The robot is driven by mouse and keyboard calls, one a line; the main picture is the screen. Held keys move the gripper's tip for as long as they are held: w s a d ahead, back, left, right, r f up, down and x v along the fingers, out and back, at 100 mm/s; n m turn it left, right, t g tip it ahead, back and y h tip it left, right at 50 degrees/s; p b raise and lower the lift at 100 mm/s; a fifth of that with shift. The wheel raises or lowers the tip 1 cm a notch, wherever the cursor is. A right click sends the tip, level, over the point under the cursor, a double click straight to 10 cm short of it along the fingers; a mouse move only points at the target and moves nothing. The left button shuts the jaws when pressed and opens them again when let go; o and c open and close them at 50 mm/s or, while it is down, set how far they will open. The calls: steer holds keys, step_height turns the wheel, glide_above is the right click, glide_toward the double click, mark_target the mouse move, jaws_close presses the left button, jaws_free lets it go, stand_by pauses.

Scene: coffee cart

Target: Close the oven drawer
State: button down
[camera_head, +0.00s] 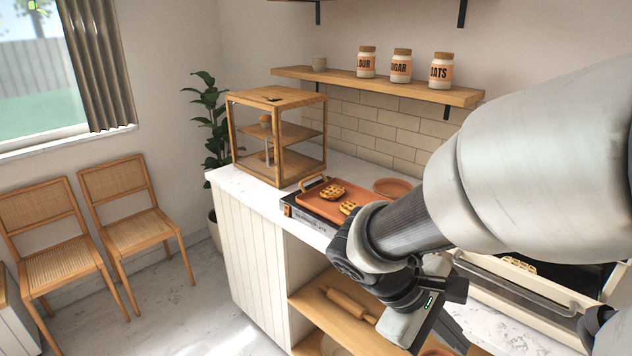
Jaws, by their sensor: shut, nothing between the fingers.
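The cream oven (492,287) stands on the counter at the right of the head view, partly hidden behind my arm. A grey bar handle (545,294) runs along its front. A waffle-like piece (518,264) shows just behind the front edge, beside a dark area. How far the drawer is out cannot be told, because my arm covers much of it. My gripper (430,320) is low in the middle right, left of the oven's front and apart from the handle as far as I can see. It is shut and empty; its fingertips are hard to make out.
A griddle (300,213) with an orange tray (313,203) of waffles sits on the white counter (238,189), left of my arm. A wooden display case (278,98) stands behind it. Below is an open shelf with a rolling pin (350,305). Two chairs (135,225) stand left; the floor between is clear.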

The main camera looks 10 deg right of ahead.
steer(key=w+a+f+n+t+h+b, duration=0.1)
steer(key=w+f+n+t+h, duration=0.1)
steer(key=w+f+n+t, duration=0.3)
steer(key=w+a+f+n+t+h+b, duration=0.1)
steer(key=w+a+n+t+h, duration=0.15)
steer(key=w+n, duration=0.5)
steer(key=w+f+n+t+h, duration=0.1)
steer(key=w+f+n+t, duration=0.2)
steer(key=w+n+t, duration=0.3)
steer(key=shift+n+g, duration=0.35)
steer(key=shift+g, duration=0.2)
steer(key=b+x, duration=0.1)
steer(key=x, duration=1.2)
steer(key=shift+r, duration=0.15)
steer(key=shift+w, duration=0.15)
